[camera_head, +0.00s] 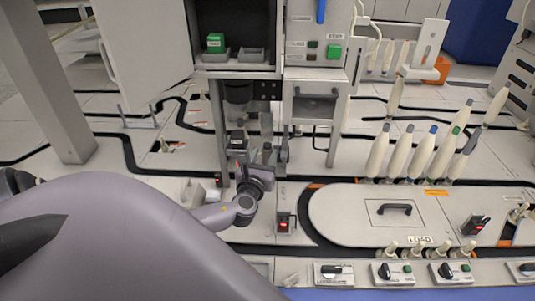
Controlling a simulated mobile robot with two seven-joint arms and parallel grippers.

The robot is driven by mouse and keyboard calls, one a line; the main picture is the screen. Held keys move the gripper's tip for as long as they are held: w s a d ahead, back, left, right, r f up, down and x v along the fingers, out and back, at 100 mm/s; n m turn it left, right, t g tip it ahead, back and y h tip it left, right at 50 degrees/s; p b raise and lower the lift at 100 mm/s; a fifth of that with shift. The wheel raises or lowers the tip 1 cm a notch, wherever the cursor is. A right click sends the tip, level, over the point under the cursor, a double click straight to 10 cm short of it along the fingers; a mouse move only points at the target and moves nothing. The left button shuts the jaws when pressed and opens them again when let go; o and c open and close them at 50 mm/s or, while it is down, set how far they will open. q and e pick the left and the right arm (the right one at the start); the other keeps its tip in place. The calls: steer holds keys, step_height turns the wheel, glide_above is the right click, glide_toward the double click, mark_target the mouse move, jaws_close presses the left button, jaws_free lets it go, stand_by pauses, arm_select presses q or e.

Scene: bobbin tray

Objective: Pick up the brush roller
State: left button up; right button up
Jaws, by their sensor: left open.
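My left arm comes in from the left and reaches toward the machine in the middle. My left gripper (256,164) is open in front of the lower part of the machine, with its fingers pointing away from me. It is small and partly hidden by its own wrist. I cannot make out the brush roller for certain. A dark cylinder-like part (238,93) sits under the open cabinet, above the gripper. A dark block (237,143) stands just beyond the gripper. I cannot tell whether the fingers touch anything. My right gripper is not in view.
The open cabinet (235,15) holds a green block (215,41) in a grey bin. Its white door (145,45) swings out left. Several pale bobbins (420,153) stand at right. A raised oval panel (345,213) and a row of knobs (334,272) lie in front.

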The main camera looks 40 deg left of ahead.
arm_select(q)
steer(key=shift+x, duration=0.8)
steer(key=shift+c, duration=0.3)
steer(key=c, duration=0.8)
steer(key=shift+o, duration=0.2)
